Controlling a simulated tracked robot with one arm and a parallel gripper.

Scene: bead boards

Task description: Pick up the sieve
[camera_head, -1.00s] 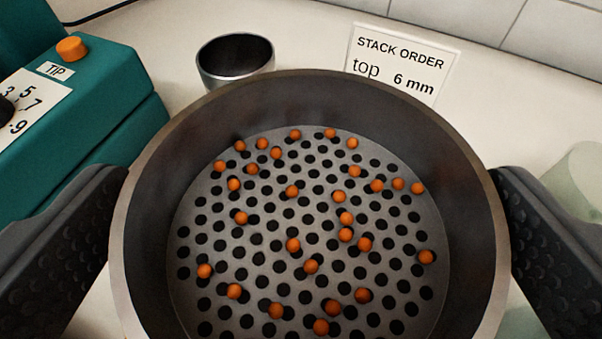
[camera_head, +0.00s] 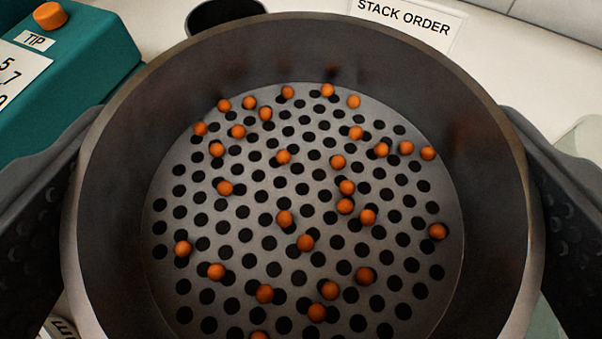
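The sieve (camera_head: 500,230) is a round dark grey pan with a metal rim and a floor of round holes, filling the middle of the view. Several orange beads (camera_head: 285,218) lie scattered on its perforated floor. My gripper (camera_head: 302,112) is spread wide, with one dark textured finger on the left of the sieve and one on the right, both outside its wall. The rim hides the inner edges of the fingertips, so contact with the wall does not show. A narrow gap shows beside the left finger lower down.
A teal machine (camera_head: 95,65) with an orange button (camera_head: 49,16) stands at the left. A "STACK ORDER" card (camera_head: 405,18) stands behind. A pale translucent thing (camera_head: 578,140) is at the right edge.

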